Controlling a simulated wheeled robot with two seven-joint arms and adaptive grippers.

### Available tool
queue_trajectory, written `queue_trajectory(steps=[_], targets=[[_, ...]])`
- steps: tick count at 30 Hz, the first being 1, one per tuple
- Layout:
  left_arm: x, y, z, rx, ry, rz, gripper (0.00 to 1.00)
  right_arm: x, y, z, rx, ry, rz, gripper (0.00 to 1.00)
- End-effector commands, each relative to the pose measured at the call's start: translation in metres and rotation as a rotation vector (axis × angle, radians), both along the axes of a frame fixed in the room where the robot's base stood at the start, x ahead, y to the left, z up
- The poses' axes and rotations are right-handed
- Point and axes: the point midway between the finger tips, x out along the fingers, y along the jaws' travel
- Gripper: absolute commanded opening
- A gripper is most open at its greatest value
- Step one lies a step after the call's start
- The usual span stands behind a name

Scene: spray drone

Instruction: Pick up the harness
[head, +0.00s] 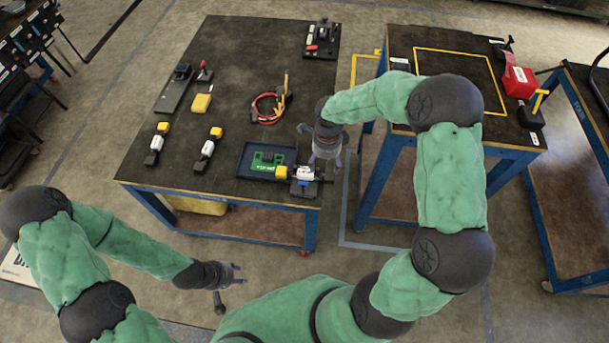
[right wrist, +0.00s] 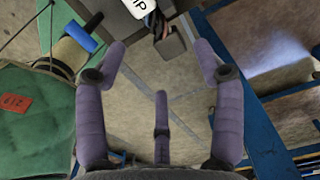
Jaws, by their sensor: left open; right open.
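The harness (head: 267,106) appears to be the loop of red and dark cable with yellow parts, lying on the dark table in the head view. My right gripper (head: 325,163) hangs over the table's front right corner, in front and to the right of the harness, apart from it. Its purple fingers are spread open and empty in the right wrist view (right wrist: 160,75). My left gripper (head: 237,283) is open and empty in front of the table, low in the head view. The harness cannot be made out with certainty in the right wrist view.
A blue tray (head: 243,170) with a green board stands at the table's front. A yellow, white and black device (head: 300,177) sits beside it, close under my right gripper. Several devices and a yellow block (head: 201,103) lie further left. A second bench (head: 455,65) stands right across a gap.

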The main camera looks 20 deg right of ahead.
Motion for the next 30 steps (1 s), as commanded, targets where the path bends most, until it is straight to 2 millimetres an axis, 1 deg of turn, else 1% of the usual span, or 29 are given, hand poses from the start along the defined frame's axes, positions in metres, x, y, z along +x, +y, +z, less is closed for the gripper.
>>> queue_trajectory(steps=[1, 3, 11, 16, 19, 22, 28, 29, 30], targets=[[0.0, 0.0, -0.006, 0.0, 0.0, 0.0, 0.4, 0.0, 0.0, -0.012, 0.001, 0.001, 0.0, 0.69], [0.0, 0.0, -0.009, 0.0, 0.0, 0.0, 0.4, 0.0, 0.001, -0.021, 0.001, 0.002, 0.0, 0.69], [0.0, 0.0, -0.016, 0.0, 0.0, 0.0, 0.4, 0.0, 0.002, -0.037, 0.001, -0.001, 0.001, 0.69], [0.0, 0.0, -0.031, 0.0, 0.0, 0.0, 0.4, -0.001, 0.007, -0.061, 0.001, 0.002, 0.002, 0.69], [0.0, 0.0, -0.036, 0.0, 0.0, 0.0, 0.4, 0.0, 0.007, -0.074, 0.001, 0.0, 0.001, 0.69], [0.0, 0.0, -0.037, 0.0, 0.0, 0.0, 0.4, 0.0, 0.006, -0.079, 0.001, 0.0, 0.001, 0.69], [0.0, 0.0, -0.036, 0.0, 0.0, 0.0, 0.4, 0.0, 0.006, -0.078, 0.002, -0.001, 0.001, 0.69], [0.0, 0.0, -0.036, 0.0, 0.0, 0.0, 0.4, 0.0, 0.006, -0.078, 0.002, -0.001, 0.001, 0.6], [0.0, 0.0, -0.036, 0.0, 0.0, 0.0, 0.4, 0.0, 0.006, -0.078, 0.002, -0.001, 0.001, 0.49]])
